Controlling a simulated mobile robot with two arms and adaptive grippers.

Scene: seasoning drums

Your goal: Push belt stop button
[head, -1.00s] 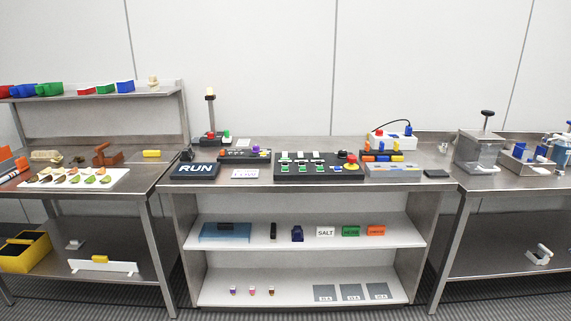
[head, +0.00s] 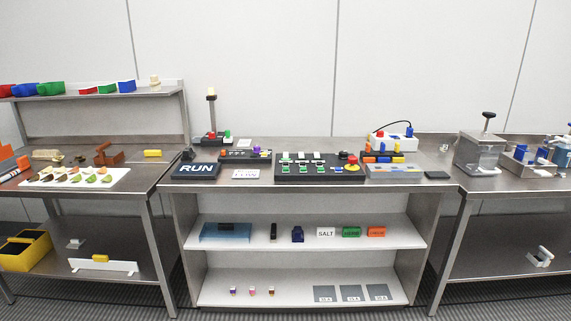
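A black control panel (head: 319,168) lies on the middle table with rows of white and green buttons. A red mushroom button (head: 352,160) on a yellow base is at its right end. I cannot read any label that says which one is the belt stop. Neither of my grippers is in view, and nothing of my arms covers the buttons.
A RUN sign (head: 196,170) and a white card (head: 246,174) lie left of the panel. A thin lamp post (head: 212,112) stands behind. A grey box (head: 393,172) is right of the panel.

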